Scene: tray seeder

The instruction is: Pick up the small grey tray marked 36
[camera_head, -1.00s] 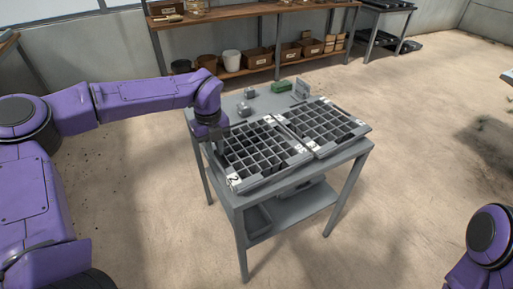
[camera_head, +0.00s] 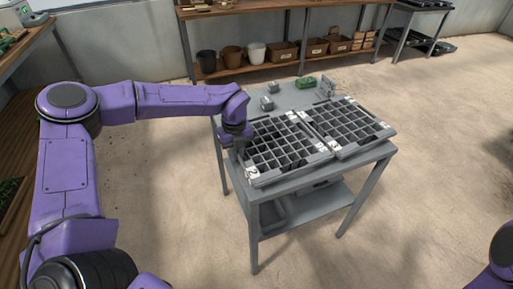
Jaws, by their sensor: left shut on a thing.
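Two grey cell trays lie side by side on a grey metal table. The left tray (camera_head: 290,167) has white labels at its corners; the near one seems to read 2. The right tray (camera_head: 346,153) also has white labels, too small to read. I cannot make out a 36 on either. My left gripper (camera_head: 239,143) points down at the left edge of the left tray and is shut on that edge. Its fingertips are small and partly hidden. Whether the tray is raised off the table, I cannot tell. My right gripper is out of view.
The grey table (camera_head: 262,194) has a lower shelf. Behind the trays stand a green block (camera_head: 306,83), two small grey blocks (camera_head: 267,103) and a small upright grey piece (camera_head: 327,87). A wooden shelf with pots and boxes (camera_head: 285,52) stands at the back. Floor around is open.

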